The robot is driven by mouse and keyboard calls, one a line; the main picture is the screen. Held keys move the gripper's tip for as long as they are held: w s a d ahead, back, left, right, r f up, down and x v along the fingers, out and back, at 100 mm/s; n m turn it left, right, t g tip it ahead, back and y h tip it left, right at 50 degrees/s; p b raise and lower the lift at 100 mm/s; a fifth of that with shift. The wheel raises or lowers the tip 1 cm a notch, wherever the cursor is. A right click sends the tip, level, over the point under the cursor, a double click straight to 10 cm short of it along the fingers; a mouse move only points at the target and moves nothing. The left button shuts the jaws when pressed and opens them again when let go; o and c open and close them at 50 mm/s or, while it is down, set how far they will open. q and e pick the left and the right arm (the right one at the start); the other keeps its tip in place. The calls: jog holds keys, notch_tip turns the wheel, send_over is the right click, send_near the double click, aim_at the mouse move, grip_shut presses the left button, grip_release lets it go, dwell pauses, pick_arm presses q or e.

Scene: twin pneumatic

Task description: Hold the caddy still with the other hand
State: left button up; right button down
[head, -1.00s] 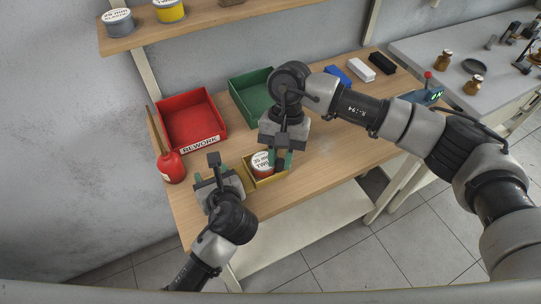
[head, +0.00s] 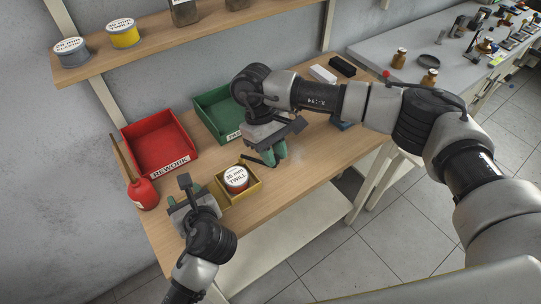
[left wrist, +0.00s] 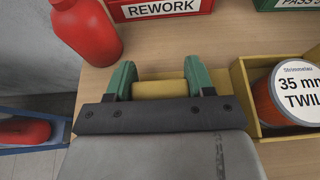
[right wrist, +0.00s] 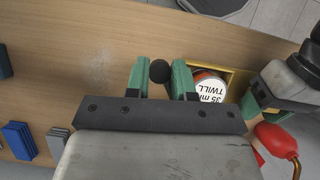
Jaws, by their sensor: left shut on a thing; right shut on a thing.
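The yellow caddy (head: 246,197) stands on the wooden bench with an orange reel (head: 236,179), labelled 35 mm TWILL, inside it. My left gripper (head: 200,190) is beside the caddy's left side. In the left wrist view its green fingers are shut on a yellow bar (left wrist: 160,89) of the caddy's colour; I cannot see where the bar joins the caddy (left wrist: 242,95). My right gripper (head: 275,155) is above the bench to the right of the caddy, apart from it. It is shut on a dark rod (head: 257,160) with a round black end (right wrist: 159,71).
A red REWORK tray (head: 160,148) and a green tray (head: 210,112) stand behind, with a red oil can (head: 143,192) at the left. White (head: 322,74) and black (head: 343,66) blocks lie at the back right. The bench right of the caddy is largely clear.

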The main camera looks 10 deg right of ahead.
jog(key=shift+w+d+n, duration=0.15)
jog(key=shift+w+n, duration=0.1)
jog(key=shift+n, duration=0.05)
dwell(0.4)
jog(key=c, duration=0.9)
grip_release()
jog(key=shift+c, duration=0.2)
jog(key=shift+r, duration=0.15)
jog(key=v, duration=1.1)
jog(key=shift+a+r, duration=0.25)
jog(key=shift+r, duration=0.15)
pick_arm(q)
jog(key=o, duration=1.1)
jog(key=shift+s, duration=0.1)
